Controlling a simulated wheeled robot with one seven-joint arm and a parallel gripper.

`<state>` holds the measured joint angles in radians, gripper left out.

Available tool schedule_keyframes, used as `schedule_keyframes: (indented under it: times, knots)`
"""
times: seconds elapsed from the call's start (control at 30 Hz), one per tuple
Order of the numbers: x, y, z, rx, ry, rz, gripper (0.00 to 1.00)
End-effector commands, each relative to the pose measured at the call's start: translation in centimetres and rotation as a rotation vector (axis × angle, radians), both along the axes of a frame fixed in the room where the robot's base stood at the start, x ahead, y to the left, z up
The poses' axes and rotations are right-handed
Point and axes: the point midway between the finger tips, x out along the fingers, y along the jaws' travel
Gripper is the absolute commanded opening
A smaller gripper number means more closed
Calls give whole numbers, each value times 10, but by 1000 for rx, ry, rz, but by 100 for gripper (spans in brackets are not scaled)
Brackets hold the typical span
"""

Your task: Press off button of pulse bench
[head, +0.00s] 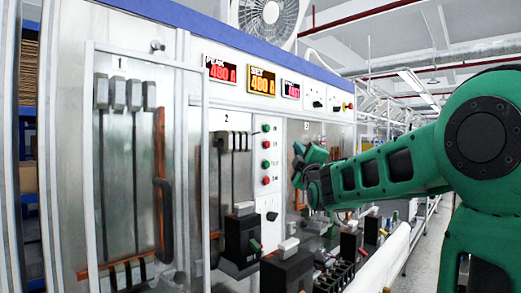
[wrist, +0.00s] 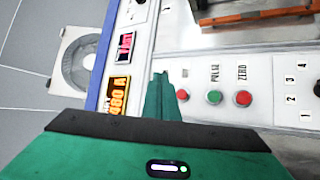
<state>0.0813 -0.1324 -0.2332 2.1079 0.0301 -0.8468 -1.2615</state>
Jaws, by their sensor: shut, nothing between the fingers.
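The pulse bench (head: 240,97) has a column of green and red buttons between bays 2 and 3. In the head view these are a green button (head: 265,128), a red button (head: 266,144), a lower green button (head: 265,164) and a lower red button (head: 266,180). The wrist view shows the green PULSE button (wrist: 213,97) and red ZERO button (wrist: 243,97). My gripper (head: 299,149) is shut and empty, in front of the panel; contact cannot be told.
Lit displays (head: 262,82) and a fan (head: 270,15) are above. Black breakers (head: 241,240) with levers stand along the bench front, below my arm. Bay 1's clear door with a black handle (head: 165,220) is at left. The aisle floor (head: 425,250) at right is clear.

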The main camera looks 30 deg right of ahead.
Motion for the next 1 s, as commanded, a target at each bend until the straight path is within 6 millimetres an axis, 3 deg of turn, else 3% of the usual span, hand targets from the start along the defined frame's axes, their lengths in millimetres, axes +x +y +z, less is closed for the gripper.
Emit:
schedule_keyframes:
  times: [0.57,1.0]
  knots:
    - [2,0,1,-5,-4,-1,0]
    - [46,15,1,-6,-3,-3,0]
